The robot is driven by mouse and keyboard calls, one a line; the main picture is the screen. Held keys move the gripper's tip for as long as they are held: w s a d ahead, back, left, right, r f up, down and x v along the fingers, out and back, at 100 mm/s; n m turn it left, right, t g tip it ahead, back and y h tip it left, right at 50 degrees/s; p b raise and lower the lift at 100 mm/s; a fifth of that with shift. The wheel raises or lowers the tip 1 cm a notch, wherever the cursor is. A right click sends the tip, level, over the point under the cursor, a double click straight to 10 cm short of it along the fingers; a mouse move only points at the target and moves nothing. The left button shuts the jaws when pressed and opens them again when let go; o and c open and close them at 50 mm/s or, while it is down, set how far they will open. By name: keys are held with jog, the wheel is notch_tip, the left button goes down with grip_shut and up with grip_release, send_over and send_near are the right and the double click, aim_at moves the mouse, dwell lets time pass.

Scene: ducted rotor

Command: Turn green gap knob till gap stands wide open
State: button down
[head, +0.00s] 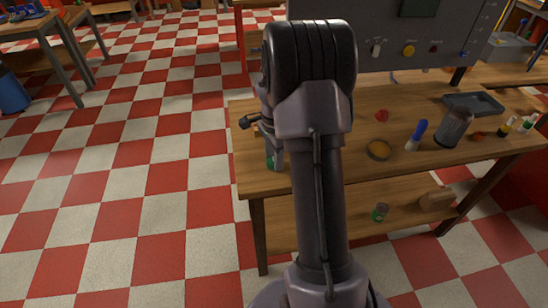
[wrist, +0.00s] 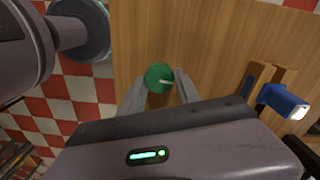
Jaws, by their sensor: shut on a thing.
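The green knob (wrist: 158,76) shows in the wrist view as a round green disc with a pale line from near its middle toward the right. My gripper (wrist: 161,84) has one finger on each side of the knob and is shut on it, above the wooden table. In the head view my arm stands in front of the table and hides most of the area around the knob. I cannot make out the gap that the knob sets in either view.
A blue part on a wooden block (wrist: 284,101) is right of my gripper. The wooden table (head: 350,125) carries a dark jar (head: 453,128), a blue-capped bottle (head: 416,135), an orange-filled dish (head: 378,150) and a tray (head: 474,104). A grey control panel (head: 388,30) stands behind. Checkered floor lies open at left.

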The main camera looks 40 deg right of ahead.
jog(key=c, duration=0.9)
grip_release()
jog(key=shift+o, duration=0.2)
notch_tip(320, 180, up, 17)
jog(key=p, duration=0.6)
jog(key=shift+r+p, duration=0.2)
jog(key=shift+p, duration=0.15)
jog(key=s+a+r+n+t+b, duration=0.1)
jog(key=s+a+r+n, duration=0.15)
jog(key=a, duration=0.45)
jog(key=s+a+r+n+t, duration=0.1)
jog(key=s+a+r+n, duration=0.1)
jog(key=a+r+n, duration=0.35)
jog(key=s+a+r+n+t+b, duration=0.1)
jog(key=s+a+r+t, duration=0.1)
jog(key=a, duration=0.7)
jog(key=s+a+f+n+t+y, duration=0.1)
jog(key=s+a+f+n+y, duration=0.1)
jog(key=s+a+n, duration=0.5)
jog(key=s+a, duration=0.2)
jog(key=s, duration=0.2)
jog(key=shift+a+t, duration=0.25)
jog(key=shift+t, duration=0.15)
